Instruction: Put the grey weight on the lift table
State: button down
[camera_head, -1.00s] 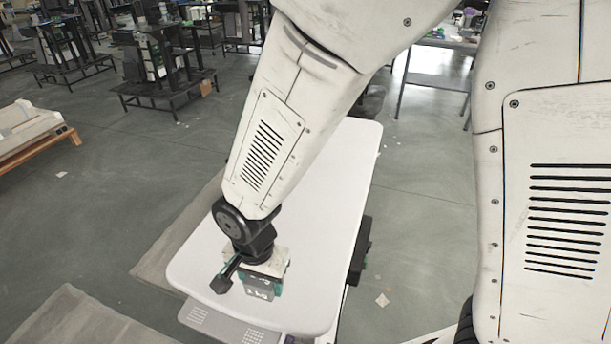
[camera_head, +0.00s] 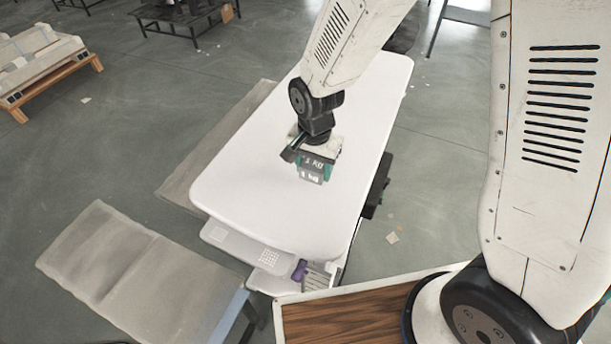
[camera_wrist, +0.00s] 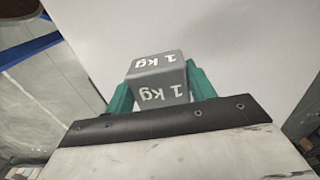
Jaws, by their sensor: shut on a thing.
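The grey weight (camera_head: 312,170) is a small block marked "1 kg". My gripper (camera_head: 315,168) is shut on it, with a green finger on each side. The wrist view shows the weight (camera_wrist: 158,80) between the green fingers (camera_wrist: 160,90), with the white top behind it. A white table (camera_head: 245,190) with a rounded top lies under the gripper in the head view. I cannot tell whether the weight touches the top or hangs above it. My wrist hides part of the top behind the gripper.
Below the white top are a lower shelf (camera_head: 237,243) and a small purple item (camera_head: 299,270). A grey bench or slab (camera_head: 125,262) is at the lower left. A wooden pallet (camera_head: 55,82) with pale blocks stands at the upper left. The top around the weight is clear.

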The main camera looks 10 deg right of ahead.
aim_at(315, 174)
jog(key=shift+w+d, duration=0.25)
jog(key=shift+w, duration=0.15)
jog(key=shift+f, duration=1.75)
jog(key=shift+f, duration=0.15)
jog(key=c, duration=0.5)
grip_release()
